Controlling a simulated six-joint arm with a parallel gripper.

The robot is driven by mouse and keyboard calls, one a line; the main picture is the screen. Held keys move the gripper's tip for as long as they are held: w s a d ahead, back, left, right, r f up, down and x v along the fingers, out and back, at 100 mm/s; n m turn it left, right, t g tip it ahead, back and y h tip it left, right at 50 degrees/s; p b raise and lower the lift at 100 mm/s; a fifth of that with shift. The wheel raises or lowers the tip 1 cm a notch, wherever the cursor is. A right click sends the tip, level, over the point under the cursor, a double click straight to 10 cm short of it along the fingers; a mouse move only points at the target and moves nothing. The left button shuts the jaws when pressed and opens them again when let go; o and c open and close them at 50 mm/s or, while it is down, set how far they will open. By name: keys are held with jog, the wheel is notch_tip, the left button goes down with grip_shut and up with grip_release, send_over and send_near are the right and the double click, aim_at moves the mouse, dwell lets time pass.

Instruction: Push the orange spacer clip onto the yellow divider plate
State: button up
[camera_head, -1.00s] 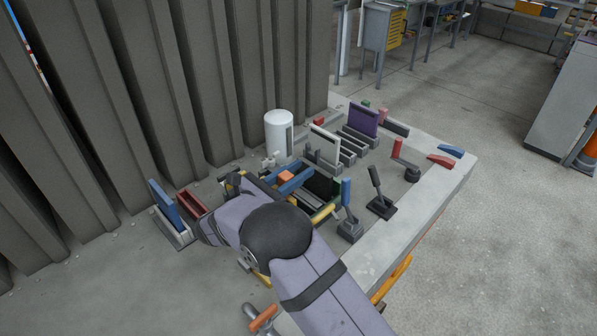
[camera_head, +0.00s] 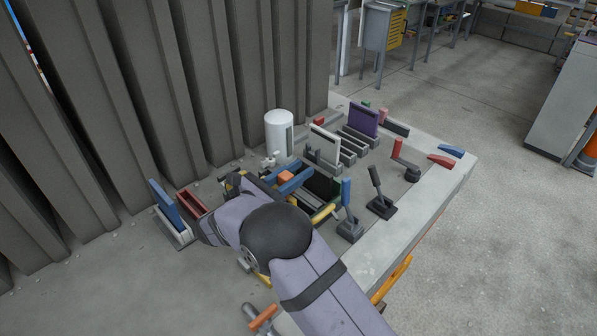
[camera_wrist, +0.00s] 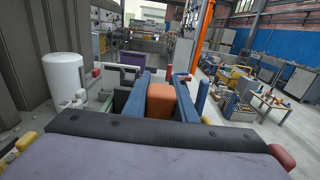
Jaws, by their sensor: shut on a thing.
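The orange spacer clip (camera_head: 286,176) is a small block held between the blue fingers of my gripper (camera_head: 288,181), above the middle of the bench. In the wrist view the clip (camera_wrist: 161,103) sits between the two blue fingers (camera_wrist: 160,98), which are shut on it. I cannot make out a yellow divider plate for certain in either view. My arm and wrist cover much of the area below and in front of the clip. I cannot tell whether the clip touches anything beneath it.
A white cylinder (camera_head: 278,134) stands behind my gripper. A purple plate (camera_head: 364,120) and a white-edged plate (camera_head: 325,143) stand in slotted holders farther back. A blue plate (camera_head: 166,206) stands at left. Levers with blue (camera_head: 346,192) and red (camera_head: 397,147) parts stand at right.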

jog(key=shift+d+f, duration=0.2)
jog(key=shift+f, duration=0.3)
dwell(1.2)
jog(key=shift+f, duration=0.1)
dwell(0.6)
jog(key=shift+w+r+p, duration=0.2)
jog(key=shift+r+p, duration=0.9)
jog(key=shift+p, duration=0.15)
jog(key=shift+r, duration=0.1)
jog(key=shift+s+a+f+b, duration=0.15)
jog(key=shift+a+f+b, duration=0.05)
jog(key=shift+f+b, duration=0.1)
jog(key=shift+s+f, duration=0.1)
jog(key=shift+f, duration=0.6)
dwell(3.3)
